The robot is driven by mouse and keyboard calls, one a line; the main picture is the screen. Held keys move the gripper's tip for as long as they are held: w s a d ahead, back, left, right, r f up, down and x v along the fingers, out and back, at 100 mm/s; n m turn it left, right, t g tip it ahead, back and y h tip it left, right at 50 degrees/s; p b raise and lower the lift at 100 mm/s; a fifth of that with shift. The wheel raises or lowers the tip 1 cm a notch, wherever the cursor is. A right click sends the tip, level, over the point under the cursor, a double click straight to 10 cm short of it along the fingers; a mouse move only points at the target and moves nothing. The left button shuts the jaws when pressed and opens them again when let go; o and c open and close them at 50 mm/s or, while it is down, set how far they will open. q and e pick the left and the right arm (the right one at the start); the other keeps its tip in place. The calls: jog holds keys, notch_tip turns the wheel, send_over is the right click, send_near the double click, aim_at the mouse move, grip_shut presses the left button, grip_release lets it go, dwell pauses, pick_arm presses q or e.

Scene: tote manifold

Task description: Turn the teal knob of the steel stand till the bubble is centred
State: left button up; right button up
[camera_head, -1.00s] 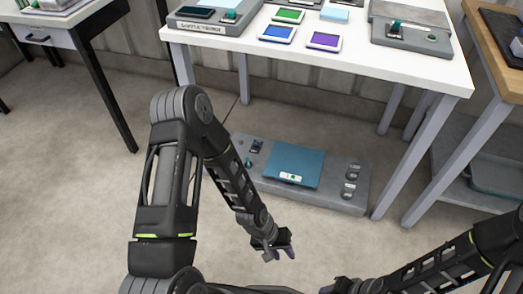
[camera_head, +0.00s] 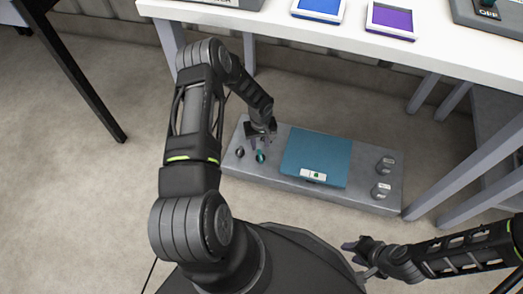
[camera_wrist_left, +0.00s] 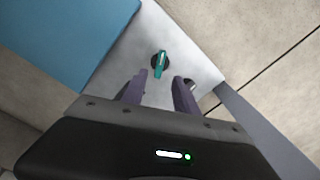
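The steel stand (camera_head: 350,196) is a low grey slab on the floor beneath the white table. A teal plate (camera_head: 317,155) lies on it, with a small level window (camera_head: 313,175) at its front edge; its bubble is too small to place. The teal knob (camera_head: 261,156) stands left of the plate and shows in the left wrist view (camera_wrist_left: 160,62). My left gripper (camera_head: 262,141) is open above the stand by the knob; in the wrist view its fingers (camera_wrist_left: 160,86) are apart, short of the knob. My right gripper (camera_head: 355,256) appears open and empty, in front of the stand.
A dark knob (camera_head: 240,152) is left of the teal one. Two grey cylinders (camera_head: 385,165) stand at the stand's right end. The white table (camera_head: 420,52) overhangs behind, carrying blue and purple panels. Its legs (camera_head: 450,180) rise right of the stand.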

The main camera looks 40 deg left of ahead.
aim_at(260, 155)
pick_arm(q)
jog(key=shift+f, duration=0.1)
notch_tip(260, 155, down, 8)
jog(key=b, duration=0.3)
jog(key=shift+r, duration=0.2)
jog(key=shift+c, duration=0.4)
grip_shut()
